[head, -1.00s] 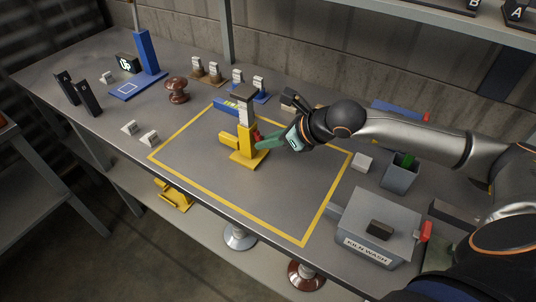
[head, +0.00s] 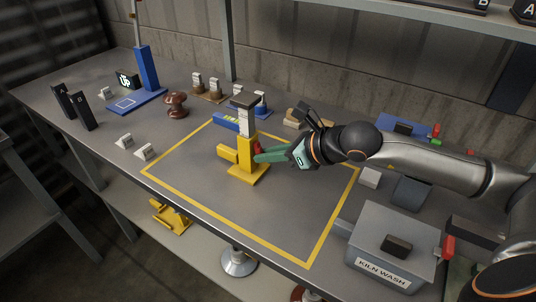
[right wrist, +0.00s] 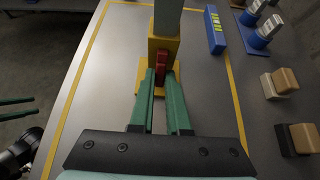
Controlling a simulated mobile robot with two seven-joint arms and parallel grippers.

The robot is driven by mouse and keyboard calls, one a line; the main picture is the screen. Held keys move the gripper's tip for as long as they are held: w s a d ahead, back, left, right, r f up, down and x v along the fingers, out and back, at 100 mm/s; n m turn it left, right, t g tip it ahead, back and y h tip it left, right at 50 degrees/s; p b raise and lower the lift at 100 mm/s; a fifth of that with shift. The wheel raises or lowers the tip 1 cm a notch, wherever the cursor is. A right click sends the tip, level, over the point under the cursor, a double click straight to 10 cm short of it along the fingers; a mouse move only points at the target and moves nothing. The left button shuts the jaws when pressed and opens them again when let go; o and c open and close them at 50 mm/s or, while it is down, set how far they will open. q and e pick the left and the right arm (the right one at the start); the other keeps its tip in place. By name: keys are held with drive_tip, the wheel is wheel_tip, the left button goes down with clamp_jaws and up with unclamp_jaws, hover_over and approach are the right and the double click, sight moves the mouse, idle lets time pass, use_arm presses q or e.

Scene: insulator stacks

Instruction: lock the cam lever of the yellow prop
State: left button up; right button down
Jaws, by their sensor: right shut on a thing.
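The yellow prop (head: 246,158) stands upright on its base inside the yellow outline on the table, with a white shaft and dark top above it. Its red cam lever (head: 257,146) is on the right side and also shows in the right wrist view (right wrist: 161,62). My right gripper (head: 266,155) has its green fingers shut on the lever, one on each side (right wrist: 163,80). The fingers hide part of the lever. My left gripper (right wrist: 28,107) shows only at the left edge of the right wrist view, its two green fingers apart and empty.
A blue bar (head: 226,120) lies behind the prop. Several small insulators stand at the back, beside a brown one (head: 176,106). A grey KILN WASH box (head: 392,250) stands front right. The outlined area (head: 290,205) in front of the prop is clear.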

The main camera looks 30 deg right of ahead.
drive_tip(key=c, duration=0.9)
unclamp_jaws()
drive_tip(key=p+v, duration=0.1)
drive_tip(key=v, duration=1.1)
drive_tip(key=shift+s+r, duration=0.15)
drive_tip(key=shift+r, duration=0.1)
drive_tip(key=shift+s+f, duration=0.1)
